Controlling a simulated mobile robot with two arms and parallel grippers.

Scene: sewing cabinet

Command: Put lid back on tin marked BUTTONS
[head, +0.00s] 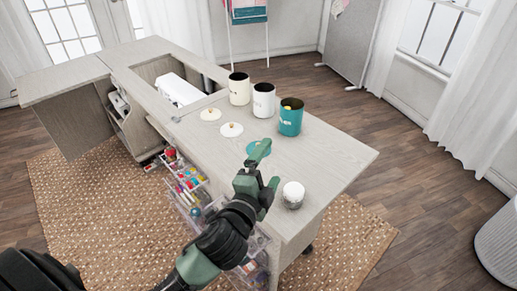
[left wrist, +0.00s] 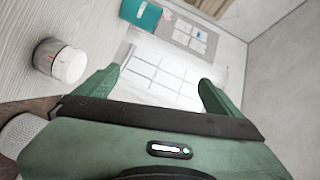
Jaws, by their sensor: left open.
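Three open tins stand in a row on the cabinet top: a cream tin (head: 239,89), a white tin (head: 264,101) and a teal tin (head: 291,118). Their labels are too small to read, so I cannot tell which says BUTTONS. A cream lid (head: 210,114), a white lid (head: 231,130) and a teal lid (head: 251,147) lie in front of them, the teal one partly hidden by my gripper. My left gripper (head: 265,169) is open and empty above the near edge. The teal tin also shows in the left wrist view (left wrist: 139,14), beyond the fingers (left wrist: 160,92).
A glass jar with a white top (head: 293,193) stands right of my left gripper, near the cabinet's front edge; it also shows in the left wrist view (left wrist: 60,62). A white sewing machine (head: 180,90) sits in the cabinet well. The right end of the top (head: 335,160) is clear.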

